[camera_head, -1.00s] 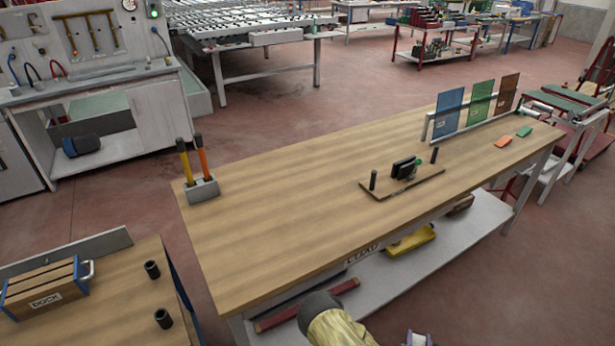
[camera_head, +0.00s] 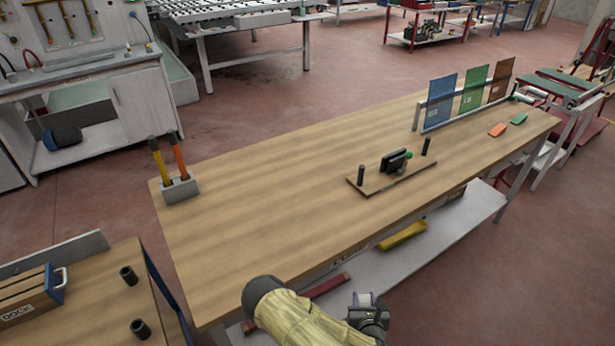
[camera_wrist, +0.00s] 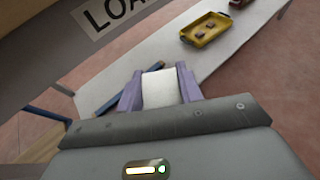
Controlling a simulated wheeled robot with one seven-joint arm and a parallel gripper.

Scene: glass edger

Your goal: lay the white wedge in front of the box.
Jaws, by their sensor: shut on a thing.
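The white wedge (camera_wrist: 159,88) is between the two purple fingers of my gripper (camera_wrist: 160,90) in the wrist view. My gripper is shut on it. In the head view my gripper (camera_head: 366,305) is low in the picture, off the front edge of the long table, and a bit of the white wedge (camera_head: 363,298) shows there. The box (camera_head: 28,292) is wooden with blue ends, a metal handle and a DOCK label. It sits on the smaller table at lower left, cut by the picture's left edge, well apart from my gripper.
The long wooden table (camera_head: 270,200) bears a holder (camera_head: 181,190) with two tools and a small fixture board (camera_head: 385,180). Two dark pegs (camera_head: 128,275) stand right of the box. A lower shelf holds a yellow tray (camera_wrist: 206,30). The long table's middle is clear.

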